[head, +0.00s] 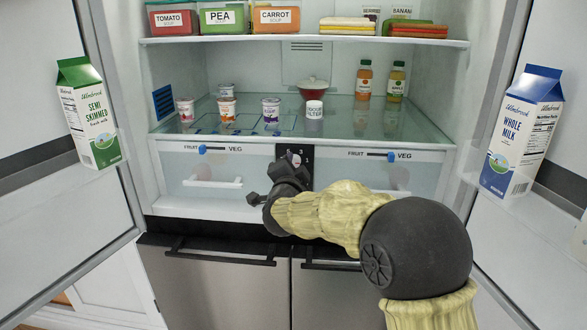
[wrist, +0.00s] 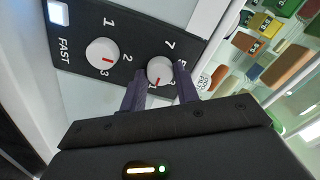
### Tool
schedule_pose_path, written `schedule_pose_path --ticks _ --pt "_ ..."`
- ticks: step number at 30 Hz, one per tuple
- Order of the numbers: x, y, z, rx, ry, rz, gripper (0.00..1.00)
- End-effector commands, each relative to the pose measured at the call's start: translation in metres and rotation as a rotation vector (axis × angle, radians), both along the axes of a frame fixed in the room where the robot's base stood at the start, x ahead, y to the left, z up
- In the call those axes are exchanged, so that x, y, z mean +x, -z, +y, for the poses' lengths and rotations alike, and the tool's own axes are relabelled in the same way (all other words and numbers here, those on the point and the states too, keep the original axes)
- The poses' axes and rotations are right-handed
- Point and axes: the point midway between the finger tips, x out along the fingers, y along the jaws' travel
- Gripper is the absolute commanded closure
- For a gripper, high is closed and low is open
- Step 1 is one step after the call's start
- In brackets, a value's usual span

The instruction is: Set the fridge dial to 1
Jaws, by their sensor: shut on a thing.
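The dark control panel (head: 308,166) stands between the two fridge drawers in the head view. In the wrist view it carries two white dials with red marks. My gripper (wrist: 160,76) is shut on the dial (wrist: 160,70) nearer the shelves, one finger on each side. Its red mark points down in the picture, towards a "1" partly seen between the fingers; a 7 and a 5 show around it. The other dial (wrist: 102,53), beside the word FAST, has 1, 2 and 3 around it and stands free. My gripper hides most of the panel in the head view.
Fridge drawers with blue sliders (head: 202,150) flank the panel. A glass shelf (head: 345,128) above holds yogurt cups, a red pot and bottles. Open doors hold a semi-skimmed carton (head: 88,112) left and a whole milk carton (head: 521,131) right. Freezer handles (head: 220,256) sit below.

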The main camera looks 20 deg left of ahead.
Motion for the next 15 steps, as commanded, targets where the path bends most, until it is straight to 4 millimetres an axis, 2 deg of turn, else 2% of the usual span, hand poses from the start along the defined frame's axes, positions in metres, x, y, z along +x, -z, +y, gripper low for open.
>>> schedule_pose_path --ticks 5,6,9,15 --pt "-0.0009 0.0046 0.0011 -0.003 -0.003 0.009 0.92" --pt "-0.0009 0.0046 0.0011 -0.003 -0.003 0.009 0.63" --pt "-0.0006 0.0036 0.0009 -0.004 -0.002 0.007 0.48" --pt "-0.0003 0.0018 0.0005 -0.003 -0.001 0.003 0.48"
